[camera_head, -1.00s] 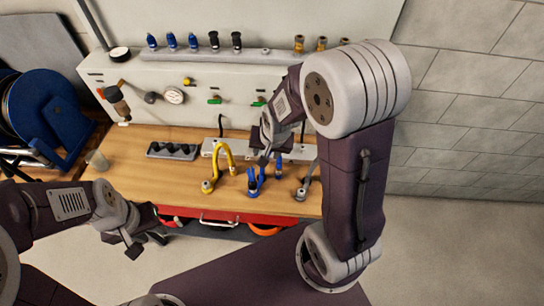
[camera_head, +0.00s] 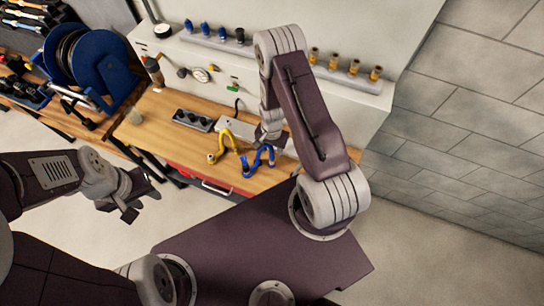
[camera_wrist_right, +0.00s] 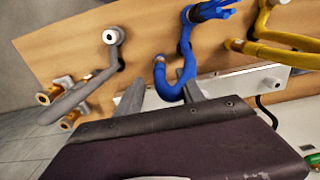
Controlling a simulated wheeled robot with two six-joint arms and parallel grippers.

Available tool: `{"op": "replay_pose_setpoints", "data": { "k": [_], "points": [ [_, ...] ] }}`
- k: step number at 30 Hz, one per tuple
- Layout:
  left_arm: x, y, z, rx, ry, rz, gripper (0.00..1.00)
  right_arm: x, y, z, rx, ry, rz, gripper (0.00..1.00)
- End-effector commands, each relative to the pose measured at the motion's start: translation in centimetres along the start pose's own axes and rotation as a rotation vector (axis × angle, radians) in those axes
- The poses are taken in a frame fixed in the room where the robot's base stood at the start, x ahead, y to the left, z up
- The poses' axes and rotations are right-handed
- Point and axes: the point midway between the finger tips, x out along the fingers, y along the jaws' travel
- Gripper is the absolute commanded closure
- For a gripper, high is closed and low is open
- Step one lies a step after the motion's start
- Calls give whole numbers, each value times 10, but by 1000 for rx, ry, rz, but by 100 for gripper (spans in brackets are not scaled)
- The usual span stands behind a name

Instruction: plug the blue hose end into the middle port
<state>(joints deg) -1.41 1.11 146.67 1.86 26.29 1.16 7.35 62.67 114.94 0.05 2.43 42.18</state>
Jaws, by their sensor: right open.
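The blue hose (camera_head: 259,160) lies on the wooden bench in the head view, right of the yellow hose (camera_head: 224,140). My left gripper (camera_head: 138,196) is open and empty, off the bench's front.
A grey hose (camera_wrist_right: 113,56) lies left of the blue one in the wrist view. A dark socket tray (camera_head: 192,120) is on the bench. A blue reel (camera_head: 96,60) stands at the left. Brass fittings (camera_head: 353,66) sit on the panel's ledge. The left bench surface is fairly clear.

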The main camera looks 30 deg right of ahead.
Motion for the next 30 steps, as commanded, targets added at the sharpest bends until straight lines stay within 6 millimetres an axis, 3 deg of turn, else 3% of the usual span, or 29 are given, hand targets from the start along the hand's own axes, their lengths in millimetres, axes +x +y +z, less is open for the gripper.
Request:
{"op": "replay_pose_setpoints", "data": {
  "k": [8, 24, 30],
  "points": [
    [6, 0, 1, 0, 0, 0, 64, 7, 0, 0, -1, 0, 0, 55],
    [67, -1, 7, 0, 0, 0, 64, 81, 0, 0, -1, 1, -1, 55],
    [75, -1, 8, 0, 0, 0, 64, 91, 0, 0, -1, 1, -1, 55]
  ]
}}
